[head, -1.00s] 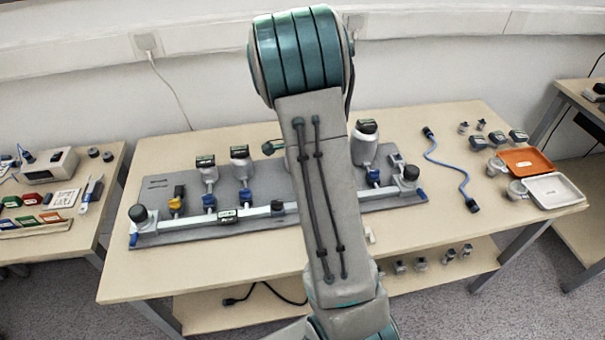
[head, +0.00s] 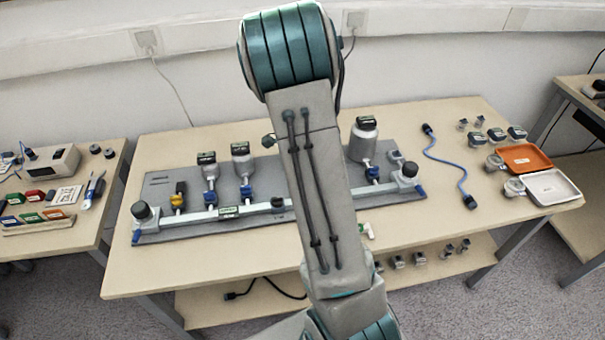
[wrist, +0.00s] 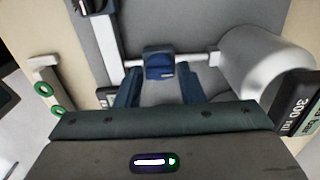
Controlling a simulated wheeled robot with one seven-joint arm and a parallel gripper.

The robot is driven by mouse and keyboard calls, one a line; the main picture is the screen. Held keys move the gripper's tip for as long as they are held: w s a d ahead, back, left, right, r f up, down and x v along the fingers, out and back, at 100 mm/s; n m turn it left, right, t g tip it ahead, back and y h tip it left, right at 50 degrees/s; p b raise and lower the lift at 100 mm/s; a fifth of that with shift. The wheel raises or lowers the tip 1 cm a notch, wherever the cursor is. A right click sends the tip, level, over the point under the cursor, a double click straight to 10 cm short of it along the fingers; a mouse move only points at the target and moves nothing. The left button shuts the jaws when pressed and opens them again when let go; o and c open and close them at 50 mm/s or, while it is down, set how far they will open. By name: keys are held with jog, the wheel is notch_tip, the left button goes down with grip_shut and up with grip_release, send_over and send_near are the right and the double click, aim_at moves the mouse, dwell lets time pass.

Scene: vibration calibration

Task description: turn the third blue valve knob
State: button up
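In the wrist view a blue valve knob (wrist: 160,64) sits on a thin grey pipe between a rail and a white cylinder (wrist: 262,62). My gripper (wrist: 161,88) points at this knob. Its two blue fingers are spread, with a gap wider than the knob; I see no contact. In the head view my arm hides the gripper and this knob. The other blue knobs there are the left one (head: 210,197), the one beside it (head: 246,193) and the right one (head: 373,174).
The grey board (head: 165,192) carries a front rail (head: 180,222), a yellow knob (head: 177,200) and white canisters. A small white part (head: 367,231) lies before the board. A blue cable (head: 457,170), an orange tray (head: 525,157) and a white tray (head: 552,187) lie right.

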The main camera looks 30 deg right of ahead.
jog(key=shift+o, duration=0.9)
notch_tip(320, 180, up, 14)
jog(key=p, duration=0.1)
jog(key=shift+f, duration=0.15)
